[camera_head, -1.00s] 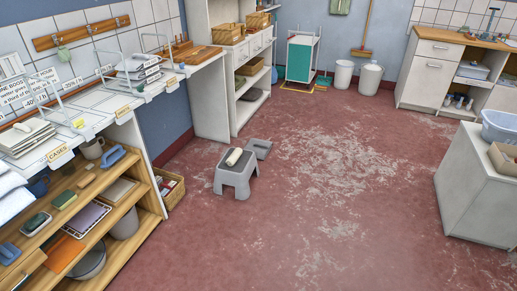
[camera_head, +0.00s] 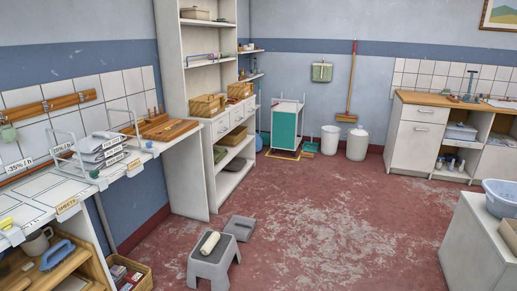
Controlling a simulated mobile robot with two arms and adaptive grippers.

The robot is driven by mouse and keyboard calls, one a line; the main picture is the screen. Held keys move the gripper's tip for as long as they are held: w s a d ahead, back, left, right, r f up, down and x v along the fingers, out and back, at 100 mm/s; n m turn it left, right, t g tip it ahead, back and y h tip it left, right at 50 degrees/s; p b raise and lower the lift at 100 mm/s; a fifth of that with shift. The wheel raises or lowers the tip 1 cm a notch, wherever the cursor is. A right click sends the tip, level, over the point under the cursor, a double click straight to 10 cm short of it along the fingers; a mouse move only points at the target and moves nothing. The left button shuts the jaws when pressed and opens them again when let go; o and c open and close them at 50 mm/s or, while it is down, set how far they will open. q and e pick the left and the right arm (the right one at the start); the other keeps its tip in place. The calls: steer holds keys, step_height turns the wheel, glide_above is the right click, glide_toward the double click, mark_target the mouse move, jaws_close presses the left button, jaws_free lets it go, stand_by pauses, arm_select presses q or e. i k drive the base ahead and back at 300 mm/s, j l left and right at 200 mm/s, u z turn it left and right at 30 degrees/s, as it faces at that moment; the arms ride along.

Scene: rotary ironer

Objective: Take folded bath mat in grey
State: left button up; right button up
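I cannot pick out the grey folded bath mat with certainty. A stack of light grey folded pieces (camera_head: 100,148) sits in a wire rack with label tags on the left counter, but what they are is too small to tell. A cream roll (camera_head: 209,243) lies on the stool top. Neither of my grippers shows in this view.
The left counter (camera_head: 32,197) has a shelf below it. A tall white shelf unit (camera_head: 185,120) stands beyond it. A green trolley (camera_head: 286,125), two white bins (camera_head: 330,140) and a white cabinet (camera_head: 418,135) line the back. The red floor (camera_head: 330,225) in the middle is open.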

mark_target(241, 227)
steer(key=i+l+z, duration=0.3)
steer(key=i, duration=0.6)
steer(key=i+z, duration=0.25)
steer(key=i, duration=0.65)
steer(key=i+u, duration=0.25)
steer(key=i, duration=0.3)
steer(key=i+l+u, duration=0.2)
steer(key=i, duration=0.35)
steer(key=i+l+u, duration=0.25)
steer(key=i, duration=0.25)
steer(key=j, duration=0.1)
